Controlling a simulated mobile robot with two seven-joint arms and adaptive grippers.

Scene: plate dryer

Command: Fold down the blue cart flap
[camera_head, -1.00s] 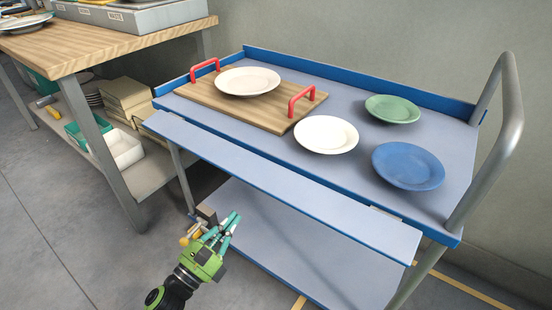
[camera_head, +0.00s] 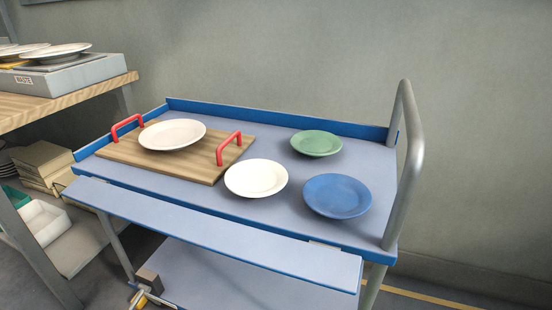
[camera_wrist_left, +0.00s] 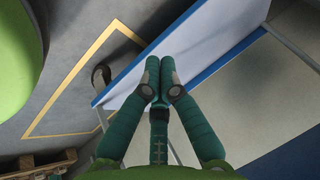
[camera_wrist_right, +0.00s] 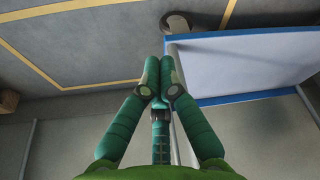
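The blue cart flap (camera_head: 215,228) is a long grey-blue panel with a blue edge along the cart's front side. It looks raised outward, roughly level and slightly below the cart top (camera_head: 290,215); its exact tilt is hard to tell. A grey block with a yellow part (camera_head: 148,282) shows below its left end. My left gripper (camera_wrist_left: 160,78) is shut and empty, with a blue-edged panel behind its fingertips in its wrist view. My right gripper (camera_wrist_right: 160,78) is shut and empty, beside a blue-edged panel in its wrist view. Contact cannot be told. Neither gripper shows in the head view.
On the cart are a wooden tray (camera_head: 118,151) with red handles and a white plate (camera_head: 172,134), another white plate (camera_head: 256,178), a green plate (camera_head: 316,143) and a blue plate (camera_head: 337,196). A grey push handle (camera_head: 412,150) rises at right. A wooden table (camera_head: 60,102) stands left.

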